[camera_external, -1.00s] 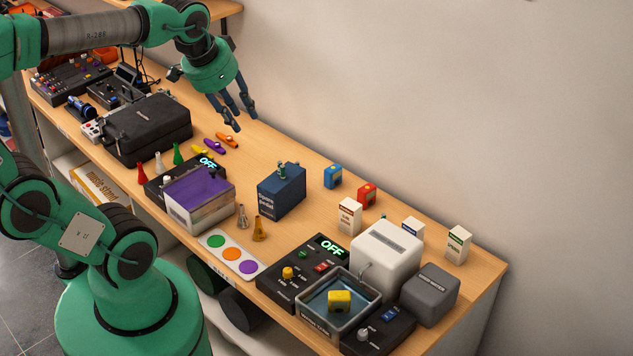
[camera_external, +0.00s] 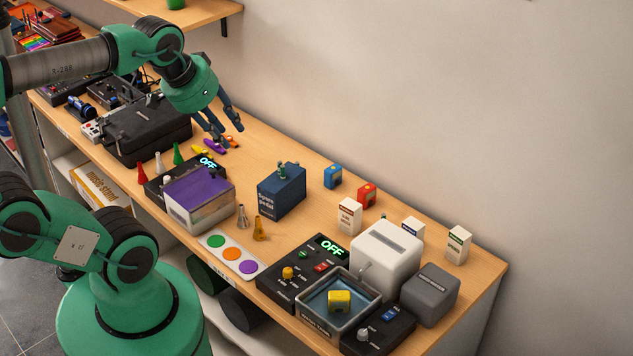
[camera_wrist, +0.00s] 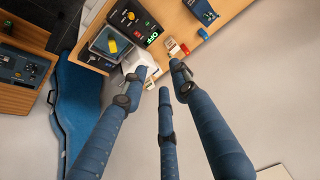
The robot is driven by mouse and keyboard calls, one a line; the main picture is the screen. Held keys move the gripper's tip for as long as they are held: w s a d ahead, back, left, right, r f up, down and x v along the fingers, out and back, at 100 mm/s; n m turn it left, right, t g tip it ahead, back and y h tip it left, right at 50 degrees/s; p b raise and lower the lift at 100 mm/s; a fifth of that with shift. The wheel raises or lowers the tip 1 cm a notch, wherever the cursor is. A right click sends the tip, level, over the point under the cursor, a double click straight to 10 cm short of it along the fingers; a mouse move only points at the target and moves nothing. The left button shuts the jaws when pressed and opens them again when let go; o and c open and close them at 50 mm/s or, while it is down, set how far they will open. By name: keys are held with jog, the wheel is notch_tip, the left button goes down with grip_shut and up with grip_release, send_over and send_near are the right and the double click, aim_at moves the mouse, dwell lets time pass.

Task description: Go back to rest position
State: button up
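My gripper (camera_external: 220,138) has three blue fingers and hangs over the back part of the workbench (camera_external: 300,235) in the external view. It appears just to the right of the black case (camera_external: 145,125), in front of the small purple and orange items (camera_external: 215,146). In the wrist view the fingers of my gripper (camera_wrist: 158,82) are spread apart with nothing held between them. Contact between the fingertips and the bench items cannot be told.
A purple-topped box (camera_external: 200,195), a dark blue box (camera_external: 281,192), a white device (camera_external: 386,253) and a tray with a yellow block (camera_external: 340,300) stand on the bench. A wall shelf (camera_external: 200,14) is above. A blue instrument case (camera_wrist: 76,105) shows in the wrist view.

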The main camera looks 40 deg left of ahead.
notch_tip(320, 180, down, 12)
jog(key=b, duration=1.2)
jog(key=shift+f, duration=0.25)
notch_tip(320, 180, down, 12)
jog(key=b, duration=1.1)
jog(key=shift+b, duration=0.4)
